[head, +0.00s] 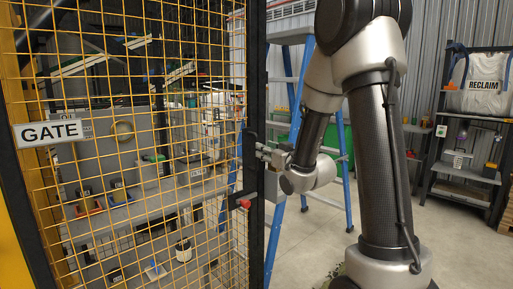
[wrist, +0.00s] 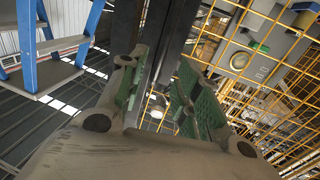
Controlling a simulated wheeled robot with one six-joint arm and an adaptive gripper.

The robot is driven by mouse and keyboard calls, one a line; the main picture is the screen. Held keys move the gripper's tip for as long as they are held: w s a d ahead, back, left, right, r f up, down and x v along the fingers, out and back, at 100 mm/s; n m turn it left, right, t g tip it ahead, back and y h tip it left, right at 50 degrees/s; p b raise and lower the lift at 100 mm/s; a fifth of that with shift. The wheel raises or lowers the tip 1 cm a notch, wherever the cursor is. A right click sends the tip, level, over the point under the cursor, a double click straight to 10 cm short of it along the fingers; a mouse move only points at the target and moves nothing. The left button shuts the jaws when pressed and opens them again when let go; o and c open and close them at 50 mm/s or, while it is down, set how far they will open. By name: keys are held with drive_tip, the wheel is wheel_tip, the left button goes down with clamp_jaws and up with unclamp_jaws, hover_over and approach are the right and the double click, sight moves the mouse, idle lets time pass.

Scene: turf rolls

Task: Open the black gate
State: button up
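The black gate (head: 257,80) fills the left of the head view, a black frame with yellow wire mesh and a white "GATE" sign (head: 49,133). It looks shut, though its latch is partly hidden. A dark latch plate (head: 249,150) and a red knob (head: 245,203) sit on its right upright. My gripper (head: 262,152) is at that upright, level with the latch plate. In the wrist view my gripper (wrist: 160,75) has its green-padded fingers apart, with the gate's dark upright (wrist: 158,25) beyond and between them. Contact cannot be told.
A blue stepladder (head: 281,190) stands close behind my gripper and also shows in the wrist view (wrist: 45,50). A black shelf (head: 465,130) with a white "RECLAIM" bag (head: 482,82) stands at the right. Behind the mesh is a workbench with tools. Floor at right centre is clear.

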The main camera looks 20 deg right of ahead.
drive_tip(key=w, duration=0.4)
drive_tip(key=w+a, duration=0.1)
drive_tip(key=w, duration=0.1)
drive_tip(key=shift+w+a, duration=0.1)
drive_tip(key=shift+w, duration=0.3)
clamp_jaws()
